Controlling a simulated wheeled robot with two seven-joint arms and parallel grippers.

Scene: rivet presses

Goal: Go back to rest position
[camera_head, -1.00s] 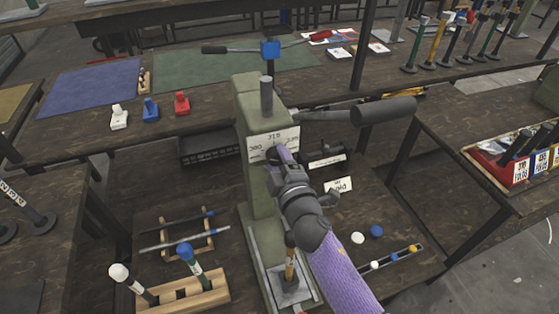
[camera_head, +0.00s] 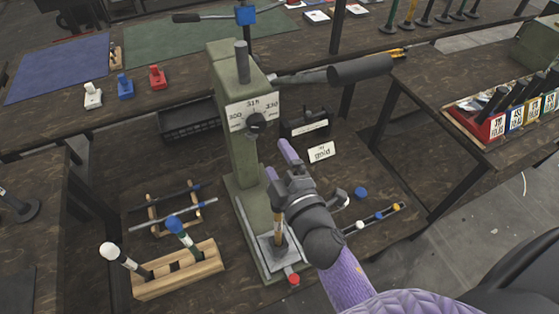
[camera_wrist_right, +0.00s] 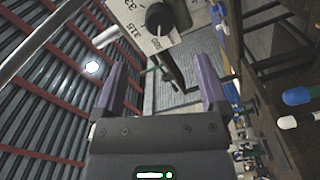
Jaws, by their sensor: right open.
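My right gripper (camera_head: 280,163) is in front of the green rivet press (camera_head: 235,130), just right of and below its dial. Its two purple fingers are apart with nothing between them, and the right wrist view also shows the empty fingers (camera_wrist_right: 160,95). The black dial knob (camera_head: 256,123) on the white scale plate (camera_head: 250,110) is clear of the fingers; the knob also shows beyond them in the wrist view (camera_wrist_right: 159,18). A rod with a gold band (camera_head: 279,228) stands on the press base, partly hidden by my arm. My left gripper is out of view.
A wooden block (camera_head: 178,270) holds a white-topped and a blue-topped tool at front left. A "gold" card (camera_head: 320,151) and a small rail with coloured balls (camera_head: 375,217) lie right of the press. The press lever (camera_head: 360,68) sticks out to the right. A tool box (camera_head: 495,120) is far right.

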